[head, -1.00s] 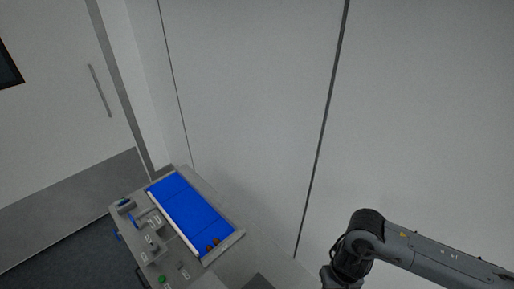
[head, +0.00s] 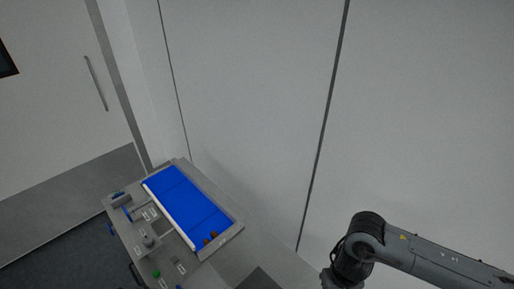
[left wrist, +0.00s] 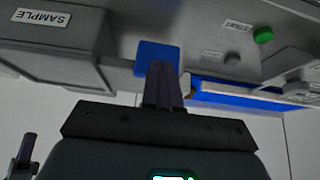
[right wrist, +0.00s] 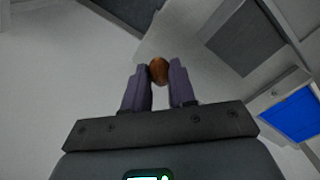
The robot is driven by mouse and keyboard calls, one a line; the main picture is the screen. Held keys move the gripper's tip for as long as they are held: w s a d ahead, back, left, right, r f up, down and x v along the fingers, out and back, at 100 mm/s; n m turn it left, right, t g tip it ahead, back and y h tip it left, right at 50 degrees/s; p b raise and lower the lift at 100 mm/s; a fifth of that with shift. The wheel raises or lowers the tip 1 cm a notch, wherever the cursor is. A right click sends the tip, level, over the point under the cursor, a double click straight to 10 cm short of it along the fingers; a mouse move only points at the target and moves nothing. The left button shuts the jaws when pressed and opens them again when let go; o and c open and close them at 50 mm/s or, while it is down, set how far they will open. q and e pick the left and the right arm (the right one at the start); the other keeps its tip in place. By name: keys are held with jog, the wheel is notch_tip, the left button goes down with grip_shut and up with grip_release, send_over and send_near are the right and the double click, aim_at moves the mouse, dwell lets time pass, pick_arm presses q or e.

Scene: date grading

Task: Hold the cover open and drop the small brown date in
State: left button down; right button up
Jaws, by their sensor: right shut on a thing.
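The small brown date (right wrist: 159,71) is between the fingertips of my right gripper (right wrist: 158,76), which is shut on it, with pale surface behind. In the left wrist view, my left gripper (left wrist: 163,72) has its two fingers together. Their tips are in front of a small blue plate (left wrist: 143,52), and I cannot tell whether they touch it. A grey box (left wrist: 60,52) labelled SAMPLE is to the left of the tips. I cannot make out which part is its cover. Neither gripper's fingers show in the head view.
A grey bench machine (head: 232,236) carries a blue belt (head: 185,202) with brown dates (head: 211,237) at its near end. A green START button (left wrist: 263,35) is on the panel. Dark square openings or panels (right wrist: 245,38) lie near the right gripper. A pale wall stands behind.

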pick_arm(q)
jog(key=shift+w+d+f+b, duration=0.1)
jog(key=shift+f+b, duration=0.1)
jog(key=shift+f, duration=0.45)
jog(key=shift+w+d+f+b, duration=0.1)
jog(key=shift+f+b, duration=0.05)
jog(key=shift+f, duration=0.5)
pick_arm(e)
jog(key=shift+f, duration=0.5)
dwell(0.6)
pick_arm(q)
jog(key=shift+w+d, duration=2.05)
jog(key=shift+w, duration=0.05)
pick_arm(e)
jog(key=shift+f, duration=0.25)
jog(key=shift+f+b, duration=0.7)
jog(key=shift+b, duration=0.2)
pick_arm(q)
jog(key=w+d, duration=0.5)
jog(key=shift+w+d, duration=0.15)
pick_arm(e)
jog(key=shift+a, duration=0.1)
